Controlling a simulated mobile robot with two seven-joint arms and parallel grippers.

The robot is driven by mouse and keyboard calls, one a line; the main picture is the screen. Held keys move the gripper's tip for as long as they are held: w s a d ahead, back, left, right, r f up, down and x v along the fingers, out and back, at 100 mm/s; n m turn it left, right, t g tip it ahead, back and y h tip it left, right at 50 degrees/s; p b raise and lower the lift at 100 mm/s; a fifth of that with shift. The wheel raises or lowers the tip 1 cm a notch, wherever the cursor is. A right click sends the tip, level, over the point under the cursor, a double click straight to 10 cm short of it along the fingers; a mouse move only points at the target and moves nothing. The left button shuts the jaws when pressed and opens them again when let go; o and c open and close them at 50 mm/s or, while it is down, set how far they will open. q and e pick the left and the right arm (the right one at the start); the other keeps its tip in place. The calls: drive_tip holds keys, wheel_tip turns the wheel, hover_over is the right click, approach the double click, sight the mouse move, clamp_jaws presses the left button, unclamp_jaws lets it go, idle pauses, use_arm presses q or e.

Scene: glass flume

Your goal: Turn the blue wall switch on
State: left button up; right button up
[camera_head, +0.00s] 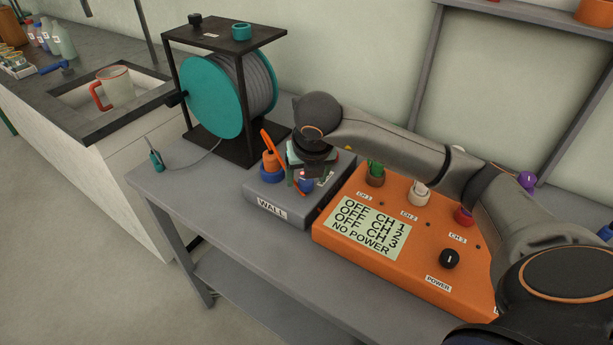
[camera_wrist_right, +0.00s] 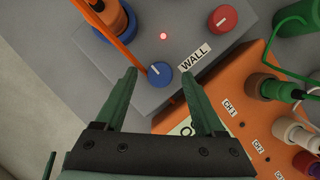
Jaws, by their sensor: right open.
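The grey WALL box (camera_head: 262,193) sits on the table. It also shows in the right wrist view (camera_wrist_right: 115,50). Its blue knob switch (camera_wrist_right: 160,74) has a short white pointer mark, and it shows partly under my gripper in the head view (camera_head: 306,184). A small red light (camera_wrist_right: 163,36) glows on the box. My right gripper (camera_wrist_right: 158,78) is open, with its green fingertips on either side of the blue knob in the picture. I cannot tell whether they touch it. The gripper hides part of the box in the head view. My left gripper is not in view.
An orange plug with its cable (camera_head: 271,160) stands in a blue socket beside the knob. A red knob (camera_wrist_right: 222,18) is on the same box. The orange power unit (camera_head: 390,265) reads NO POWER. A teal cable reel (camera_head: 215,95) stands behind left.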

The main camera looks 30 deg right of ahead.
use_arm(q)
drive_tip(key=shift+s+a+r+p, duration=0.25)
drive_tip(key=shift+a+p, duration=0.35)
drive_tip(key=shift+p, duration=0.15)
use_arm(e)
drive_tip(key=v, duration=1.1)
drive_tip(key=shift+r, duration=0.25)
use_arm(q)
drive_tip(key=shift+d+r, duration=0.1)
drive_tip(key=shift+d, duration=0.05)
use_arm(e)
drive_tip(key=shift+s, duration=0.2)
